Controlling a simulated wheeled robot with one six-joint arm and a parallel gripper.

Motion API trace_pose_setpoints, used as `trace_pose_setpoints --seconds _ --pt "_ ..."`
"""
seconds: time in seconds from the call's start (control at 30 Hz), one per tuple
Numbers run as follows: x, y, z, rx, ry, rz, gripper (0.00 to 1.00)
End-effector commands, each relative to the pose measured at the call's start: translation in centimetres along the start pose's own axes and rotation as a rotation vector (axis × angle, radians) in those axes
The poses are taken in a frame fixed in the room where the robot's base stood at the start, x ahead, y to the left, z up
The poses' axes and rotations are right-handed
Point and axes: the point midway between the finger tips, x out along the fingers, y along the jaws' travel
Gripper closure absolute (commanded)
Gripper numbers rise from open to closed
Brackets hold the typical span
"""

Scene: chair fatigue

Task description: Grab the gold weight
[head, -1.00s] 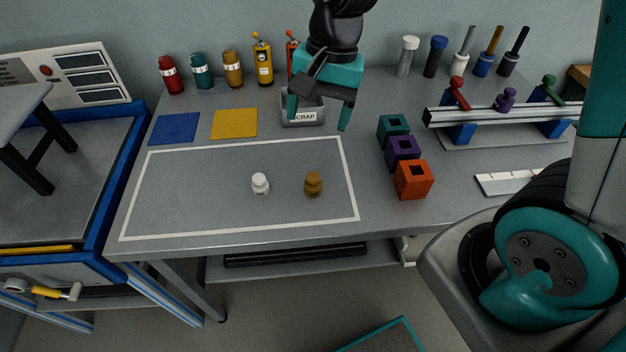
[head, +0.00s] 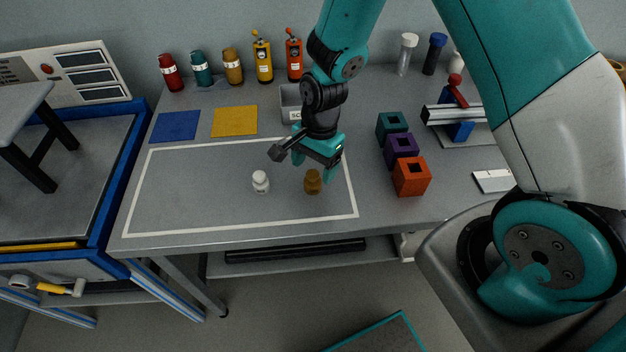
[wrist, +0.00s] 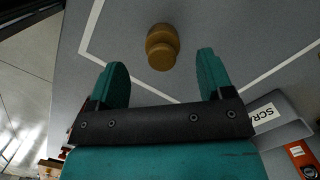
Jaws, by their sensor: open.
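The gold weight (head: 312,182) is a small brown-gold knobbed cylinder standing upright on the table, inside the white outline near its right side. It also shows in the wrist view (wrist: 162,47), beyond the fingertips and roughly centred between them. My gripper (head: 312,168) is open and empty, just above and behind the gold weight in the head view. In the wrist view my gripper (wrist: 160,72) has its two teal fingers spread wide, with clear space between them and the weight outside the gap.
A white weight (head: 261,182) stands to the left of the gold one. Teal, purple and orange (head: 411,178) square blocks stand to the right. The grey scrap bin (head: 290,104) is behind my gripper. The left part of the white outline is clear.

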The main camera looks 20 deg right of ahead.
Motion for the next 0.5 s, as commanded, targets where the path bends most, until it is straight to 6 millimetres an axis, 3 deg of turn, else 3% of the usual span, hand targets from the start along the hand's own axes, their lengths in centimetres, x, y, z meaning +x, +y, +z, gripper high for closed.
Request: trace_pose_setpoints --seconds 0.33,0.5 --pt "4.2 -0.1 -0.2 0.000 -0.001 0.003 0.26" --pt "5.2 -0.2 -0.2 0.000 0.000 0.000 0.26"
